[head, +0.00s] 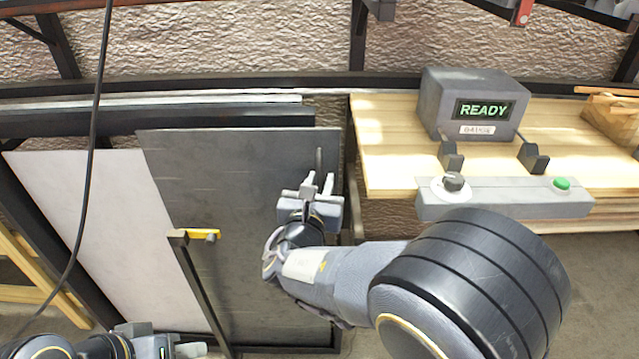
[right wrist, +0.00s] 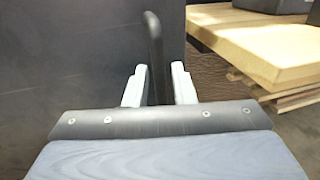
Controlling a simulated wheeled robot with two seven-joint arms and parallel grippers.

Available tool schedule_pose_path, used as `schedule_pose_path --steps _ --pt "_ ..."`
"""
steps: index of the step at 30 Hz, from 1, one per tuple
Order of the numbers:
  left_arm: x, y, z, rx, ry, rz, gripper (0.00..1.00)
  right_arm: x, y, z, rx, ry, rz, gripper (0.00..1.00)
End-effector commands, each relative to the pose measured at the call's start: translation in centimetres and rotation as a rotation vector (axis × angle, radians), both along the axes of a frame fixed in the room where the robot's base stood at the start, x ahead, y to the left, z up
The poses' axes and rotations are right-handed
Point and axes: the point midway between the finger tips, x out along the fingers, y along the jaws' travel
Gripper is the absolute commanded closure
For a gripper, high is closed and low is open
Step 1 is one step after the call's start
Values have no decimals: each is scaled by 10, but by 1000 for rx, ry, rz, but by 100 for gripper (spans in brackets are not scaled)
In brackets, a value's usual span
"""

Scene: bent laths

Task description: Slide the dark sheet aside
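The dark sheet (head: 225,185) stands nearly upright in a rack, in front of a white sheet (head: 95,220) that shows to its left. A dark upright handle (head: 319,160) is near the sheet's right edge; it also shows in the right wrist view (right wrist: 154,45). My right gripper (head: 318,185) is at this handle, its two pale fingers on either side of it. In the right wrist view the fingers (right wrist: 158,88) are apart, with gaps visible beside the handle. My left gripper (head: 180,348) is low at the bottom left, away from the sheet; its fingers are partly cut off.
A post with a yellow-topped catch (head: 202,234) stands before the sheet's lower left. To the right, a wooden bench (head: 385,150) holds a grey box reading READY (head: 470,105) and a control bar with a knob and green button (head: 505,195). A black cable (head: 95,120) hangs at left.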

Motion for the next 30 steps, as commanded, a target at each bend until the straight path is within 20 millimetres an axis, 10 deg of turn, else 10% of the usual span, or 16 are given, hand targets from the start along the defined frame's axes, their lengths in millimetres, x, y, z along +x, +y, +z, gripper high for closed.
schedule_pose_path --steps 5,17,30 --pt "0 0 0 0 0 0 64 0 0 0 1 0 0 100" --pt "0 0 2 0 0 0 64 0 4 0 0 1 1 100" --pt "0 0 31 0 0 0 64 -1 91 3 -1 2 9 100"
